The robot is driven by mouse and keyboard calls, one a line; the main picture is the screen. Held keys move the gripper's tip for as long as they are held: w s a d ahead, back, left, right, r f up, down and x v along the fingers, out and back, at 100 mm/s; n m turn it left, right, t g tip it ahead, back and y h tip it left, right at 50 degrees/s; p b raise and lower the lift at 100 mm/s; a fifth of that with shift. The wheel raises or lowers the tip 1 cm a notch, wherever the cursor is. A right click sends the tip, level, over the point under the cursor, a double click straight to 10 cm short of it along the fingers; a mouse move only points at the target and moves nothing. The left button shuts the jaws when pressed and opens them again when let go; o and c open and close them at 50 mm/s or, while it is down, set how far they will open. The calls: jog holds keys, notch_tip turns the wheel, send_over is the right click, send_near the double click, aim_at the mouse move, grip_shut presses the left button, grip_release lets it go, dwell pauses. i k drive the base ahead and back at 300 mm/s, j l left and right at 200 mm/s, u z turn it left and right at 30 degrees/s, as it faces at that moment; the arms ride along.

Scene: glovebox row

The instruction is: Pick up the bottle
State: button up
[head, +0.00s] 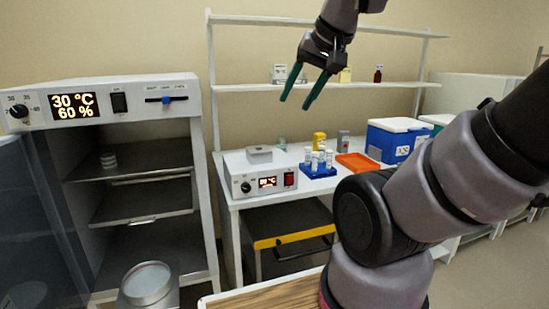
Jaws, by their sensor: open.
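A small dark brown bottle (378,74) with a red-brown top stands upright on the upper wall shelf (400,85). A yellow bottle-like container (319,141) stands on the bench below, behind a blue tube rack (318,170). I cannot tell which of these the task means. My gripper (295,104) hangs in front of the shelf, left of the brown bottle and above the bench. Its two green fingers are apart, pointing down and left, with nothing between them.
An open incubator (118,100) with metal shelves stands at left. The bench holds a heater box (262,180), an orange tray (357,162) and a blue-and-white cooler (398,138). A wooden surface (265,299) lies at the bottom.

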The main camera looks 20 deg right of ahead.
aim_at(280, 143)
jog(key=i+l, duration=1.3)
jog(key=l, duration=0.1)
